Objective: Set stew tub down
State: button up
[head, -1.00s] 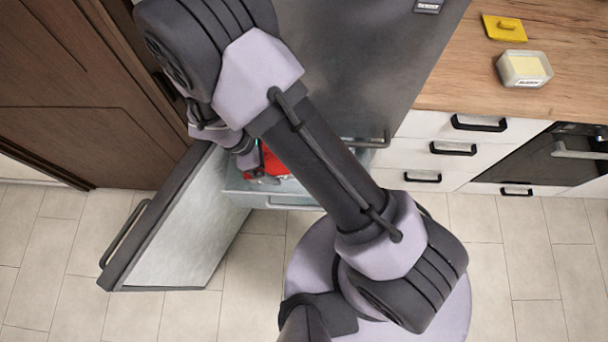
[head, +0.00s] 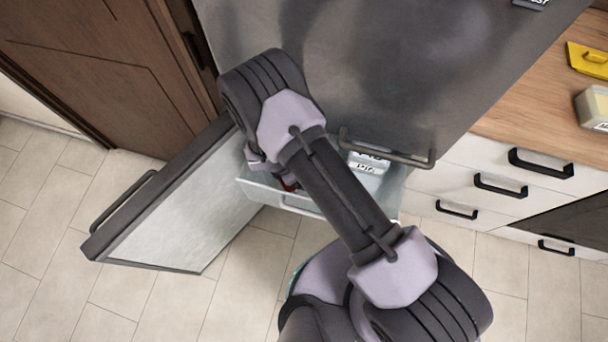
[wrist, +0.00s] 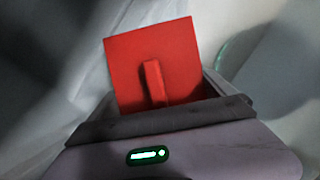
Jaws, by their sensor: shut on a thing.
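The stew tub appears as a red square lid with a raised bar handle (wrist: 185,60) in the wrist view, tilted in the picture. In the head view only a small red patch (head: 289,186) shows beside my arm, over the pulled-out drawer. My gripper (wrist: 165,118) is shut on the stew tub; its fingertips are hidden. The tub's sides and bottom are mostly hidden, so I cannot tell whether it touches the drawer floor.
The clear drawer (head: 300,206) is pulled out under the grey fridge front (head: 300,30). White labelled boxes (head: 369,163) lie in its right part. An open door (head: 165,215) stands at the left. A yellow lid (head: 588,60) and a pale tub (head: 594,108) are on the wooden counter.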

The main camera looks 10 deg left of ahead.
jog(key=shift+f+b, duration=0.45)
jog(key=shift+f, duration=1)
jog(key=shift+f, duration=0.25)
jog(key=o, duration=1.7)
jog(key=shift+r, duration=0.45)
jog(key=p+v, duration=0.4)
jog(key=v, duration=0.7)
jog(key=shift+s+a+r+p, duration=0.1)
jog(key=shift+r+p, duration=0.15)
jog(key=shift+p, duration=0.05)
